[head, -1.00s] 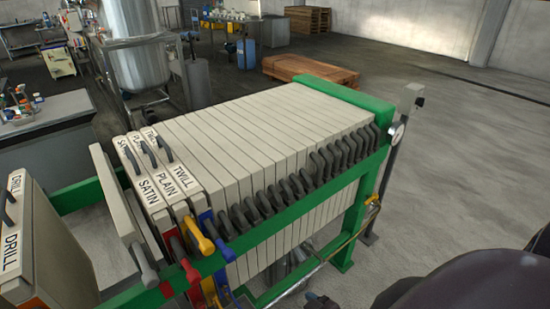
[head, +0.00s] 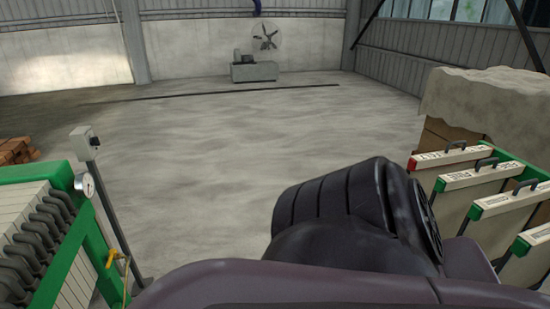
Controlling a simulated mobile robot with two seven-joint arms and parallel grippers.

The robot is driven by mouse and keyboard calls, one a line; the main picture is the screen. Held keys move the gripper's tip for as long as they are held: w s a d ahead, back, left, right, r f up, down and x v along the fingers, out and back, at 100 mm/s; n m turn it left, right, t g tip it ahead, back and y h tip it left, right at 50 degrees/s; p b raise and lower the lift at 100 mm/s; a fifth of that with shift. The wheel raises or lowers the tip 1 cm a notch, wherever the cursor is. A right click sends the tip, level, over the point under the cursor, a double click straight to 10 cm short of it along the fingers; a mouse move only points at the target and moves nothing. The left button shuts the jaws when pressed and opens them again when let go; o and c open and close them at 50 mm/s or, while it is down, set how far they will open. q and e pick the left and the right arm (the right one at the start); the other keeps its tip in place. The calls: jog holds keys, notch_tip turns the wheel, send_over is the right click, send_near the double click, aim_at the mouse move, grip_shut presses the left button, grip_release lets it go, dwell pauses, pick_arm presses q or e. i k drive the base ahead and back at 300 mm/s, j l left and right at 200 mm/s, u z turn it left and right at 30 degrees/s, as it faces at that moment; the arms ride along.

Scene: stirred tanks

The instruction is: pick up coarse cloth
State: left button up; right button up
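No label that I can read names a coarse cloth. At the right edge stands a green rack (head: 522,162) with several hanging cloth plates. The farthest plate (head: 452,157) has a red end. The plate in front of it (head: 482,177) and the nearer ones have green ends. Each has a pale top bar with lettering too small to read, and dark handles show on top. The nearest plate (head: 538,234) is cut off by the picture edge. A large dark arm part of mine fills the lower middle and hides the lower rack. Neither gripper is in view.
The green-framed filter press (head: 92,235) with pale plates stands at lower left, beside a post with a grey box (head: 85,143). A beige-covered stack (head: 480,105) stands behind the rack. A fan (head: 265,38) is far back. The middle floor is open.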

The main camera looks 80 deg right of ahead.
aim_at(494, 235)
jog(key=z, duration=4.15)
jog(key=i+j+z, duration=0.15)
jog(key=j+z, duration=0.15)
jog(key=j, duration=0.2)
jog(key=j+z, duration=0.3)
jog(key=j, duration=0.2)
jog(key=i, duration=0.05)
